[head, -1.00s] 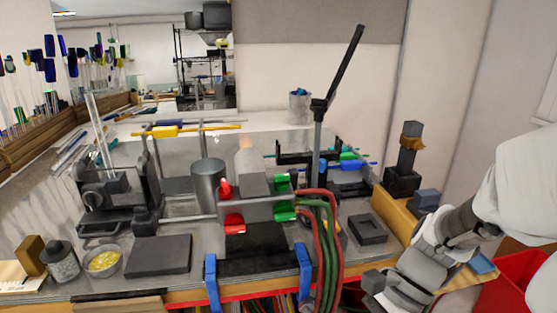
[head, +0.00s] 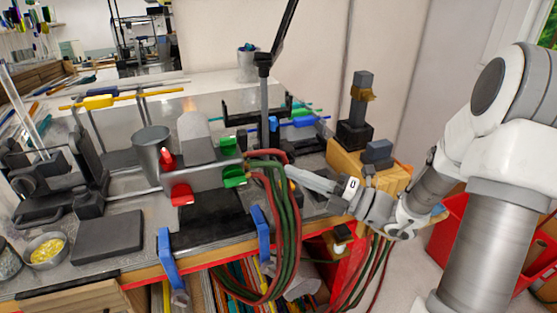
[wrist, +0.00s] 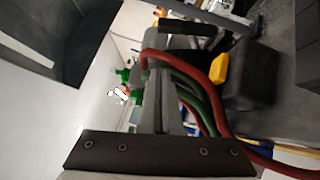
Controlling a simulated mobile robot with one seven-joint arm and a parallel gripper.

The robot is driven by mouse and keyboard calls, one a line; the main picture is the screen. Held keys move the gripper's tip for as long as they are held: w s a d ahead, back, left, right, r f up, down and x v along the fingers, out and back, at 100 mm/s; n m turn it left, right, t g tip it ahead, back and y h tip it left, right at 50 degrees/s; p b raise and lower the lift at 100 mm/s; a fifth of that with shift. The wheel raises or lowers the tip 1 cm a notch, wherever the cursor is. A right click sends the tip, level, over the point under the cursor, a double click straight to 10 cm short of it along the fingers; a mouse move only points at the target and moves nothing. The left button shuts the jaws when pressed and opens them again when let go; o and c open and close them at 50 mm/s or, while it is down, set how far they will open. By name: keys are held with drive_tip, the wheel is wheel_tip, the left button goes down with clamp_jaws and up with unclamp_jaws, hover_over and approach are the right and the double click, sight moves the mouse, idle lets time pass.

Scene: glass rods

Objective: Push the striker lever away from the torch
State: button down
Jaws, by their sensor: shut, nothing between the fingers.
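The torch (head: 202,167) is the grey body with red and green knobs at the middle of the bench in the head view. Its green knobs (wrist: 136,86) show in the wrist view. My gripper (head: 292,174) is shut and empty, its tips just right of the torch, close to the hoses; it also shows in the wrist view (wrist: 160,78). A yellow piece (wrist: 221,70) sits against a dark block to the right of the fingers in the wrist view. It may be the striker lever, but I cannot tell; my gripper hides that spot in the head view.
Red and green hoses (head: 284,225) hang from the torch over the front edge, beside my gripper. A tall post with a black angled arm (head: 284,30) stands behind. A wooden block (head: 380,170) with dark fittings is at right. A grey cup (head: 152,151) stands left of the torch.

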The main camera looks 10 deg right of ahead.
drive_tip(key=w+d+x, duration=0.1)
drive_tip(key=w+x, duration=0.1)
drive_tip(key=x, duration=0.9)
drive_tip(key=shift+w+r, duration=0.25)
drive_tip(key=shift+r, duration=0.05)
drive_tip(key=shift+a, duration=0.1)
